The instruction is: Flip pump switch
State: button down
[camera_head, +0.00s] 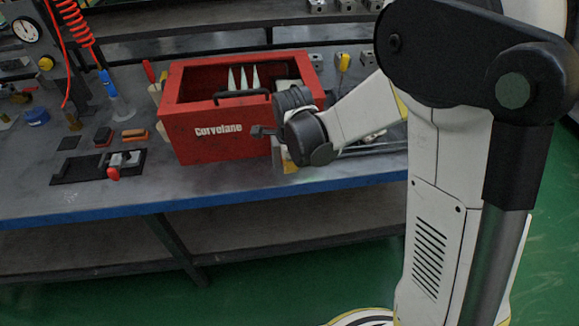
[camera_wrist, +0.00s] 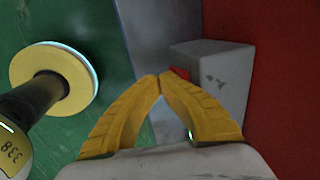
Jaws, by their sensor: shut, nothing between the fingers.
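In the wrist view, the two yellow fingers of my gripper (camera_wrist: 160,78) are shut, tips together and empty. Just beyond and to the right of the tips is a grey box (camera_wrist: 222,72) with a small red part (camera_wrist: 180,73) on its near face, probably the pump switch. The fingertips partly cover the red part, and I cannot tell whether they touch it or which way it is set. In the head view, my wrist is beside the red toolbox's right front corner, and the fingers and switch are mostly hidden there.
The red toolbox (camera_head: 215,140) marked "Corvelane" stands on the workbench (camera_head: 210,190). A clamp with a red handle (camera_head: 113,173) lies on a dark mat to its left. Red coiled hose (camera_head: 75,20) hangs at the upper left.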

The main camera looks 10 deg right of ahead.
jog(key=shift+w+f, duration=0.2)
jog(key=shift+f, duration=0.25)
jog(key=shift+r, duration=0.25)
jog(key=shift+w+r+p, duration=0.15)
jog(key=shift+r+p, duration=0.5)
jog(key=shift+r, duration=0.1)
